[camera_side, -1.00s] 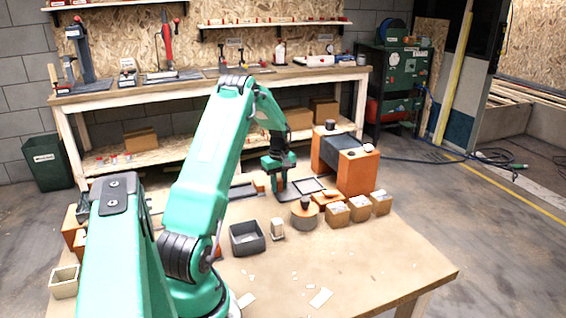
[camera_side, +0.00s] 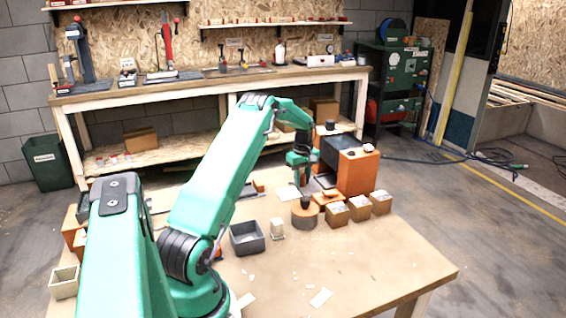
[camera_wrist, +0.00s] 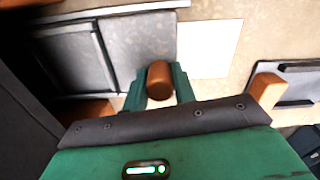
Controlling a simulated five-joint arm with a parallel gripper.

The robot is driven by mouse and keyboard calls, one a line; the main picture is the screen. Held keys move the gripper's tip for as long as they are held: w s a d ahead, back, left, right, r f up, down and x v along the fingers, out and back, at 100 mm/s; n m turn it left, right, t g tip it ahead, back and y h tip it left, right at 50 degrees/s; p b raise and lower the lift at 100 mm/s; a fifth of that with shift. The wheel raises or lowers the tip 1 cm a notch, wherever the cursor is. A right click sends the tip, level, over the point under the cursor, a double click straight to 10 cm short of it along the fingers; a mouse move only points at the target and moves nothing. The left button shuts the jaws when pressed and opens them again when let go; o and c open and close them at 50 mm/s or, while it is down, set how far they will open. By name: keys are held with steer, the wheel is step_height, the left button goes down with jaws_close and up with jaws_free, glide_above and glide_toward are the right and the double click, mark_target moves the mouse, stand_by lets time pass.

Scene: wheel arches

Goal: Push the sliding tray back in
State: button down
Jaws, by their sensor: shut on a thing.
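The sliding tray (camera_wrist: 138,40) is a flat grey plate with a dark rim in the wrist view. In the side view the tray (camera_side: 326,181) is mostly hidden by my gripper and the orange-ended arch (camera_side: 357,172). A brown rounded knob (camera_wrist: 159,74) is at the tray's near edge. My gripper (camera_wrist: 159,84) is shut on this knob, one green finger on each side. In the side view my gripper (camera_side: 303,181) points down close to the left side of the arch. How far the tray is inside the arch cannot be told.
A grey bin (camera_side: 247,238) and a small pale part (camera_side: 277,229) are nearer.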

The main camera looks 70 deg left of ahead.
steer(key=shift+w+a+r, duration=0.1)
steer(key=c, duration=1.1)
jaws_free()
steer(key=shift+r, duration=0.1)
steer(key=shift+r, duration=3.8)
